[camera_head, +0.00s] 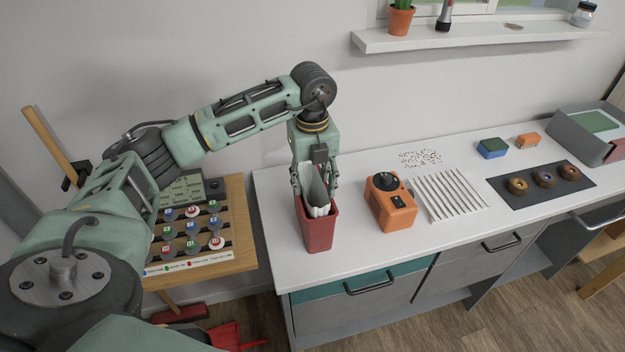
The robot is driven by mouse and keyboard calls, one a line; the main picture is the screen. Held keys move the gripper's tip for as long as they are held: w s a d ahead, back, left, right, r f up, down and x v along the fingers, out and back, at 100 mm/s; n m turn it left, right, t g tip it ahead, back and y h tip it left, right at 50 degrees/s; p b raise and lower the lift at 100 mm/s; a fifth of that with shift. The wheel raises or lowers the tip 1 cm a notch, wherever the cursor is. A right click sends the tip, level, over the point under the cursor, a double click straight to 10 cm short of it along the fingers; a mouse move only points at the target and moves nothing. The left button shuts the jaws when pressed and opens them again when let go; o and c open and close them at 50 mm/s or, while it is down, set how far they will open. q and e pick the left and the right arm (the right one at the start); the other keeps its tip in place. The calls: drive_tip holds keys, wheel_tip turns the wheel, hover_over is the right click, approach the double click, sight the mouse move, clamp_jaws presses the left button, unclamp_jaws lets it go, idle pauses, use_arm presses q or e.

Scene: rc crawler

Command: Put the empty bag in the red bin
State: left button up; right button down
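The red bin (318,234) stands upright on the white counter near its left front corner. The pale, crumpled empty bag (317,200) is in the mouth of the bin, with its upper part sticking up above the rim. My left gripper (316,188) points straight down over the bin. Its fingers are spread wide, one on each side of the bag, and look open. The lower part of the bag is hidden inside the bin. My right gripper is not in view.
An orange device (392,212) stands right of the bin, beside a row of white strips (450,194). A dark mat (520,196) with three rings lies farther right. A wooden board with buttons (237,222) is left of the counter.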

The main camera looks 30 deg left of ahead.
use_arm(q)
drive_tip(key=shift+o, duration=0.6)
wheel_tip(320, 180, up, 12)
drive_tip(key=b, duration=0.2)
drive_tip(key=shift+r, duration=0.2)
idle(0.4)
